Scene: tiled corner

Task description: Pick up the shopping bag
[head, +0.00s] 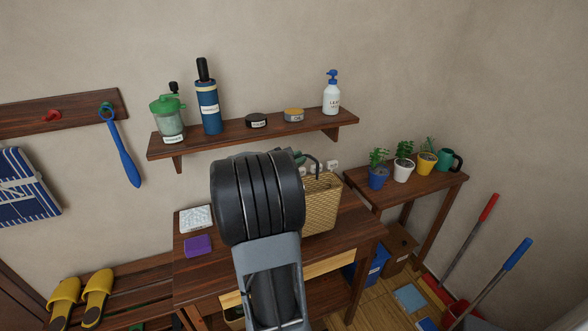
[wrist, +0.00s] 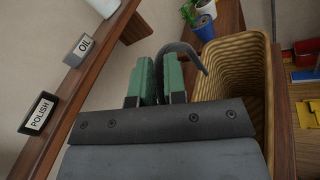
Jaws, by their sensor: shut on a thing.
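The shopping bag (head: 322,205) is a tan woven bag with a dark curved handle, over the right part of the wooden table (head: 215,265). In the wrist view its open woven body (wrist: 236,75) is at right, and the handle (wrist: 187,49) arches to my gripper (wrist: 157,78). The green-padded fingers are shut on the handle, near one end of its arch. In the head view my arm hides most of the gripper and the bag's left side. I cannot tell whether the bag's base touches the table.
A wall shelf (head: 255,130) with bottles and tins runs close behind the gripper. A purple sponge (head: 198,246) and a white pad (head: 196,219) lie on the table's left. A side table (head: 420,187) at right holds potted plants. Long-handled tools (head: 505,268) lean at far right.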

